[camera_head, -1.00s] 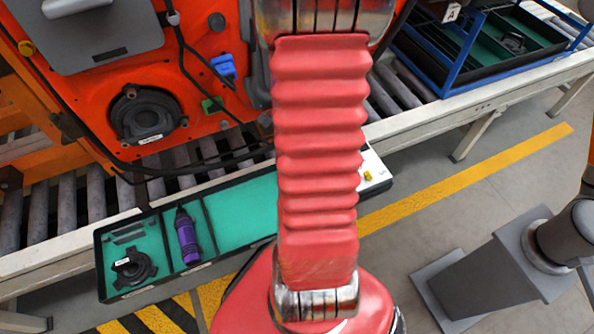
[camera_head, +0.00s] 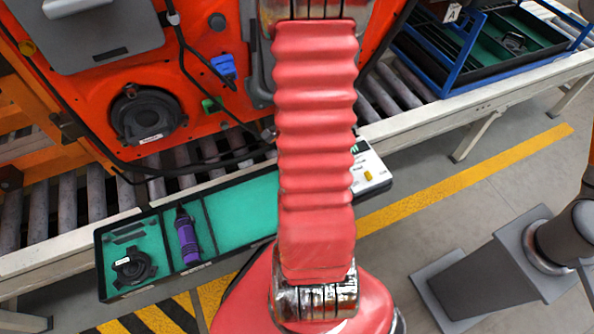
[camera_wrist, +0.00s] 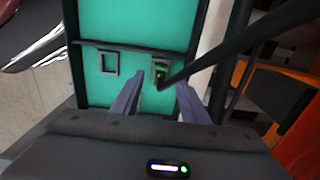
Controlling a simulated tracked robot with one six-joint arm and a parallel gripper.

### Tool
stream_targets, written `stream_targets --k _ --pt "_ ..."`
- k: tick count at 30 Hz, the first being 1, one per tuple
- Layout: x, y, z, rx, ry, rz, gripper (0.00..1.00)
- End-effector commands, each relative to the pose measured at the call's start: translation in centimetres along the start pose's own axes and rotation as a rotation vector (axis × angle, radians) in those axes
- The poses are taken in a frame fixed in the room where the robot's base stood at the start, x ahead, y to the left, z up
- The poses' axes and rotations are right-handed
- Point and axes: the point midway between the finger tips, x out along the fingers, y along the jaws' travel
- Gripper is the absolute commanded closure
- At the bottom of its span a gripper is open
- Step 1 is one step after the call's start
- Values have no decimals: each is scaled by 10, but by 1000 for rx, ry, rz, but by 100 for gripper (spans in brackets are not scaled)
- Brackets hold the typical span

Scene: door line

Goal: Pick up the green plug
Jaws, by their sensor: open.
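In the wrist view, a small green plug (camera_wrist: 162,70) sits at a dark-framed slot near the end of the teal tray (camera_wrist: 115,20). A black cable crosses from the upper right to it and hides part of it. My gripper (camera_wrist: 160,82) is open, its two grey fingers pointing towards the plug, which shows between and just beyond the fingertips. I cannot tell the remaining distance. In the head view my red arm hides the gripper and this plug. A green connector (camera_head: 212,104) shows there on the orange door panel, below a blue connector (camera_head: 223,66).
The tray (camera_head: 245,212) also holds a purple tool (camera_head: 187,238) and a black round part (camera_head: 133,267). A white box (camera_head: 370,172) with a yellow button stands at its right end. Black cables (camera_head: 180,172) hang along the door. A blue-framed rack (camera_head: 460,55) stands back right.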

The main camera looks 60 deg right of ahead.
Motion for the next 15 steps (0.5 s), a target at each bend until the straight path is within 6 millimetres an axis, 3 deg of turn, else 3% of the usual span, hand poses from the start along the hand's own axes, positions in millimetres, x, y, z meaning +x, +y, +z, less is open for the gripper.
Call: stream_targets --k 6,15 --pt "24 1 -1 0 -1 2 59" --pt "31 0 -1 1 0 -1 59"
